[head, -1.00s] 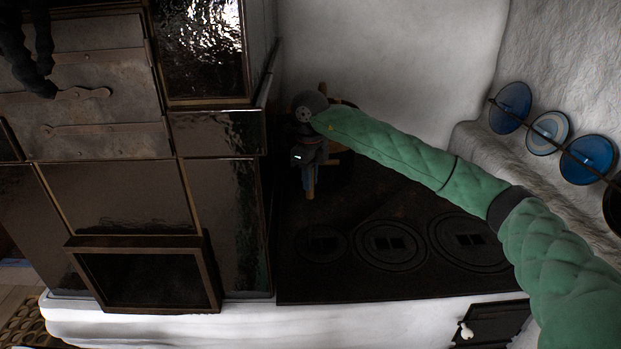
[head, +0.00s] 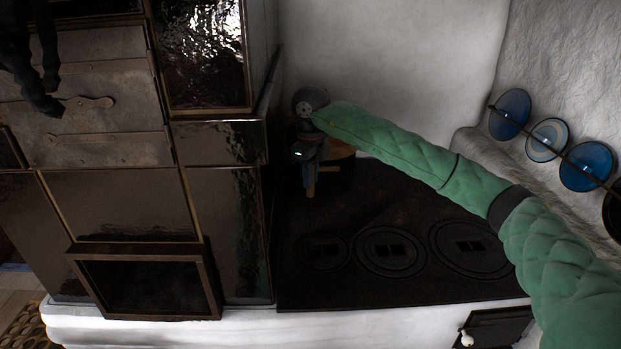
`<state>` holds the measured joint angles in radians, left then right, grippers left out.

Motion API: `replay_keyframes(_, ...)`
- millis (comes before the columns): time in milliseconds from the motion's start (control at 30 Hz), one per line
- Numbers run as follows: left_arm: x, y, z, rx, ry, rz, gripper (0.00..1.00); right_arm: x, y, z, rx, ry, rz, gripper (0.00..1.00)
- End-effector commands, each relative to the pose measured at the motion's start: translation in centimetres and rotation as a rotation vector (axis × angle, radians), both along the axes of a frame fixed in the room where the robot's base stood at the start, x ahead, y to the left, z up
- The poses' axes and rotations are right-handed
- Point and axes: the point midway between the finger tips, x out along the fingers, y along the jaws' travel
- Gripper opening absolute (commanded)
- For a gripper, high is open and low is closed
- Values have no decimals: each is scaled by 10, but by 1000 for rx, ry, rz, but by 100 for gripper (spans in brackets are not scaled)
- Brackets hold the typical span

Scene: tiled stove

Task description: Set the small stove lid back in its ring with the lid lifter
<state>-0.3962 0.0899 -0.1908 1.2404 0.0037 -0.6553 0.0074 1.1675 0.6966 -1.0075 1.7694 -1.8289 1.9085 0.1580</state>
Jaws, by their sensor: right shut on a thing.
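The black stove top (head: 375,210) carries three round ring places in a row. The smallest ring (head: 323,251) is at the left and very dark; I cannot tell if its lid is in it. My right gripper (head: 309,160) is at the back left of the stove top, shut on a thin upright thing with a brownish lower part, probably the lid lifter (head: 311,181). Its lower end and any lid on it are lost in the dark. My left gripper (head: 48,95) is a dark shape at the top left, away from the stove top; its jaws are unclear.
The dark tiled stove body (head: 120,205) stands left of the stove top. A tan-edged thing (head: 341,150) sits behind my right gripper. Blue plates (head: 587,163) hang on a rail at the right. The front of the stove top is clear.

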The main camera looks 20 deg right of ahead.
Motion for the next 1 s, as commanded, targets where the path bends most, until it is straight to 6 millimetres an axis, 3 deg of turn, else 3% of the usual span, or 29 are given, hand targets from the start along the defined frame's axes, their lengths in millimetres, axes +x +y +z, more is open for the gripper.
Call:
replay_keyframes(633, 0, 0, 6, 0, 0, 0, 41, 0, 0, 21, -1, 1, 0, 0)
replay_keyframes(1000, 0, 0, 6, 0, 0, 0, 41, 0, 0, 23, 0, 0, 0, 0)
